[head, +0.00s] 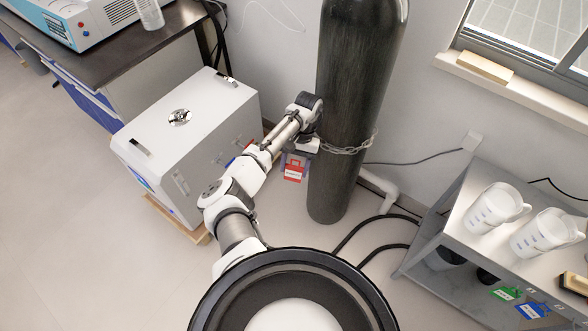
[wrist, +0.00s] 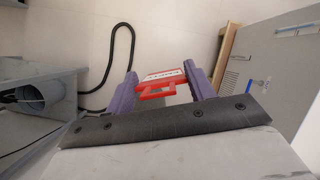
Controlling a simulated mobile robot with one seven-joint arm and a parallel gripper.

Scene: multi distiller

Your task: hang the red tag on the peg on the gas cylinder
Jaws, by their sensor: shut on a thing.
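The red tag (head: 293,172) with a white label hangs from my gripper (head: 297,156), just left of the gas cylinder. In the wrist view the red tag (wrist: 160,90) sits between the two purple fingers of my gripper (wrist: 161,76), which is shut on it. The gas cylinder (head: 352,90) is tall and dark and stands upright against the wall, with a chain around it. My wrist is close to its left side; I cannot tell whether they touch. I cannot make out the peg in either view.
A white boxy machine (head: 190,135) stands on a wooden pallet to the left. A grey shelf (head: 450,215) at the right carries white jugs (head: 493,205), with a green tag (head: 505,293) and a blue tag (head: 531,310) below. Black hoses (head: 375,222) run along the floor.

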